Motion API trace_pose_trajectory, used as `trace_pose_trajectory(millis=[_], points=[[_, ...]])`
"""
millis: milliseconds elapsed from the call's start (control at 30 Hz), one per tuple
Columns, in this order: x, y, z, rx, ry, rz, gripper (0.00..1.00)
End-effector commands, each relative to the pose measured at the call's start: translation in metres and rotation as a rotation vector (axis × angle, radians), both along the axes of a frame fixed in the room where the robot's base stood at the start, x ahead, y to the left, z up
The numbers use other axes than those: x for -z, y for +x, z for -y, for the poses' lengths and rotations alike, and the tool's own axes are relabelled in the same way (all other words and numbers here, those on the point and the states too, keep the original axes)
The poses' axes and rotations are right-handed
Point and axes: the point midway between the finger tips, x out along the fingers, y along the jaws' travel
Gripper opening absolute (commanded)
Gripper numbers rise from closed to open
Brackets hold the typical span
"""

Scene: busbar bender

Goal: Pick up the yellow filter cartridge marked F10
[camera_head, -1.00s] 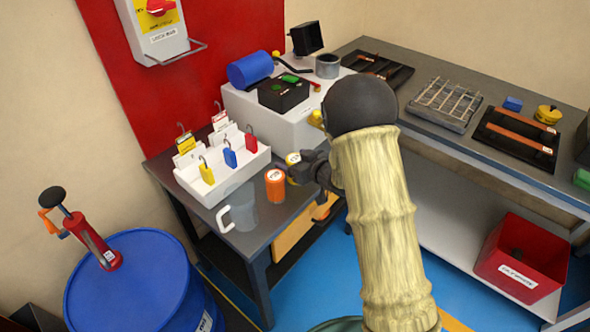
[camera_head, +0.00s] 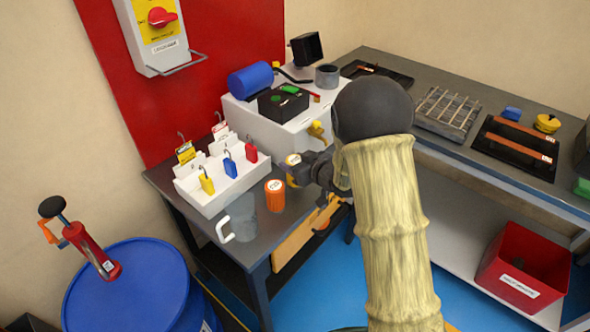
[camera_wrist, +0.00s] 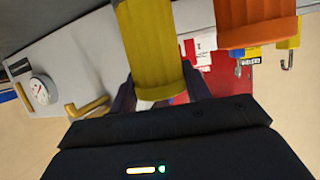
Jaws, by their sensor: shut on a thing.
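The yellow filter cartridge (camera_head: 292,161) shows a pale labelled top beside my gripper (camera_head: 304,172) in the head view; its mark is too small to read. My gripper is shut on it. In the wrist view the yellow cartridge (camera_wrist: 152,45) stands out between the two dark fingers (camera_wrist: 160,92). In the head view my gripper and arm hide part of it. It seems to be slightly above the grey table (camera_head: 262,235), but its lower end is hard to see. An orange cartridge (camera_head: 275,196) stands on the table just left of it, and it also shows in the wrist view (camera_wrist: 257,22).
A white tray (camera_head: 222,195) with padlocks and tags stands left of the cartridges. A clear mug (camera_head: 241,222) stands in front. A white machine box (camera_head: 270,125) is behind. A workbench (camera_head: 455,145) with trays runs along the right. A blue drum (camera_head: 130,290) stands at lower left.

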Motion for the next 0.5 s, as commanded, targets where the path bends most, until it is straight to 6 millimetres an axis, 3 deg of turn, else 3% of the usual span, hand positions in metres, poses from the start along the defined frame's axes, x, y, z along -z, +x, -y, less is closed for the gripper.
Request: trace_pose_trajectory(millis=[33,200,333,500], points=[[-0.014,0.001,0.0,0.001,0.003,0.006,0.21],[-0.048,0.001,0.0,0.0,0.002,0.007,0.21],[-0.064,0.001,0.0,0.001,0.001,0.003,0.21],[-0.069,0.0,0.0,0.001,0.001,0.002,0.21]])
